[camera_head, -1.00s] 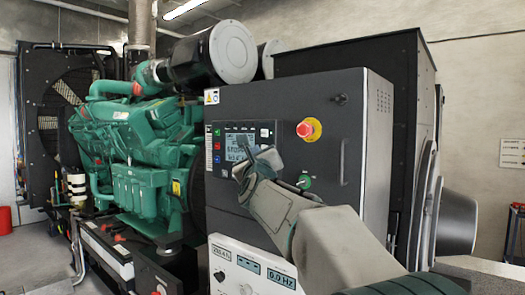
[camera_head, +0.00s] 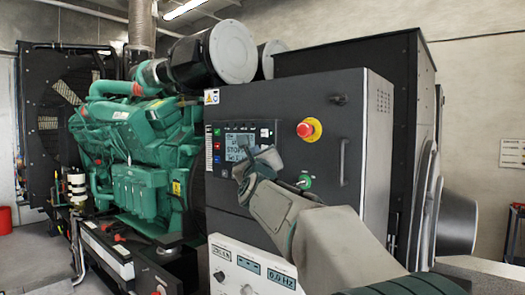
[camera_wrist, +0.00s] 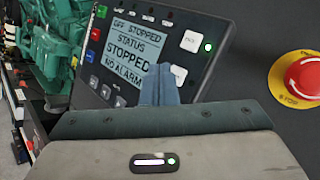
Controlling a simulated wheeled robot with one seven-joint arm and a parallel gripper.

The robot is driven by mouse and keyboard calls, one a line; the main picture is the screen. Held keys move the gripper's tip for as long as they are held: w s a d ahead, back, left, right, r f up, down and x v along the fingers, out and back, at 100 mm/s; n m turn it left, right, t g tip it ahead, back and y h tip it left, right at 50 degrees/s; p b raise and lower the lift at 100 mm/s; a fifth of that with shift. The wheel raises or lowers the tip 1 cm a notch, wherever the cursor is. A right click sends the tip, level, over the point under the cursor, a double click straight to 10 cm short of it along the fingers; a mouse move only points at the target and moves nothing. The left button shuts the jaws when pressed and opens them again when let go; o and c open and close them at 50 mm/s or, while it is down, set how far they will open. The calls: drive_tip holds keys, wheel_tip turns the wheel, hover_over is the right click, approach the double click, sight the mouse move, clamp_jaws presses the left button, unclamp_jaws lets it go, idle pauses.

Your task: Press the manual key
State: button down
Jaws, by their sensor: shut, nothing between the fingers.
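The control panel (camera_head: 240,143) is on the dark cabinet front. Its screen (camera_wrist: 135,49) reads "STOPPED" and "NO ALARM" in the wrist view. A pale key (camera_wrist: 190,41) beside a lit green lamp (camera_wrist: 208,47) is at the right; another pale key (camera_wrist: 178,74) is partly behind my fingers. I cannot read which key is marked manual. My gripper (camera_wrist: 160,70) is shut and empty, its fingertips over the panel's lower right. Contact cannot be told.
A red emergency stop on a yellow ring (camera_head: 309,129) is right of the panel. A green-lit switch (camera_head: 304,182) is below it. A cabinet handle (camera_head: 343,162) stands out further right. A white meter box (camera_head: 233,258) is below, and the green engine (camera_head: 130,150) is at left.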

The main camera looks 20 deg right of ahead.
idle(0.4)
drive_tip(key=shift+w+d+b, duration=0.35)
drive_tip(key=shift+d+b, duration=0.05)
drive_tip(key=shift+b, duration=0.15)
drive_tip(key=shift+w+d+b, duration=0.25)
drive_tip(key=shift+d+b, duration=0.1)
drive_tip(key=shift+b, duration=0.15)
idle(0.5)
drive_tip(key=shift+s+a, duration=0.1)
drive_tip(key=shift+a, duration=0.05)
drive_tip(key=shift+s+a, duration=0.45)
drive_tip(key=shift+a, duration=0.15)
